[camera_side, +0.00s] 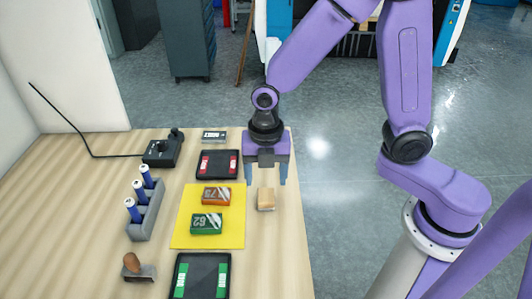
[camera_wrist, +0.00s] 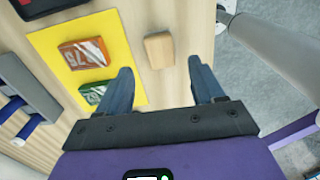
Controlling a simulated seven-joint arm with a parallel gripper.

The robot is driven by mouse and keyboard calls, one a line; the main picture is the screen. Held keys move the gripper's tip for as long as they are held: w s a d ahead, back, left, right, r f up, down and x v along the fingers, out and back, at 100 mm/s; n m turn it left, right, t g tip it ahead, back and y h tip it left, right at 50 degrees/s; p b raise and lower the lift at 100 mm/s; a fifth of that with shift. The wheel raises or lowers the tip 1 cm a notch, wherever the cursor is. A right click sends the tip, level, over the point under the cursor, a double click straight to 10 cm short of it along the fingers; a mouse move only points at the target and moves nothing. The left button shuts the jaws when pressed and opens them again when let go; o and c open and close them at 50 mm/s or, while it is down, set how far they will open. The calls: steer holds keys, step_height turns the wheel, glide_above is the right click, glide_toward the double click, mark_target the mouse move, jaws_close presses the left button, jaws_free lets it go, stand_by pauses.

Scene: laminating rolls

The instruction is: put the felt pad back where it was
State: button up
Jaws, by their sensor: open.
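A small tan block (camera_side: 265,199), possibly the felt pad, lies on the wooden table near its right edge. It also shows in the wrist view (camera_wrist: 159,50), just beyond and between my fingertips. My gripper (camera_side: 266,182) points down close to the block. Its blue fingers are spread and nothing is between them; they also show in the wrist view (camera_wrist: 160,68). A yellow sheet (camera_side: 180,231) lies flat left of the block. An orange block (camera_side: 215,196) and a green block (camera_side: 206,224) sit on it.
A black tray with red-and-white pieces (camera_side: 217,173) lies behind the sheet, and one with green pieces (camera_side: 201,262) in front. A grey rack (camera_side: 146,222) holds blue-and-white rolls at left. A black control box (camera_side: 162,151) and a small grey box (camera_side: 214,136) stand at the back.

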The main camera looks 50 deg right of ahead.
mark_target(266, 195)
step_height(266, 195, up, 6)
steer(key=s+d+m, duration=0.5)
steer(key=s+m, duration=0.2)
steer(key=s, duration=0.2)
steer(key=s+d+r+m, duration=0.1)
steer(key=s+d+m, duration=0.4)
steer(key=s+m, duration=0.2)
steer(key=shift+s+d+r, duration=0.15)
steer(key=shift+s+d, duration=0.25)
steer(key=shift+s, duration=0.65)
stand_by(0.3)
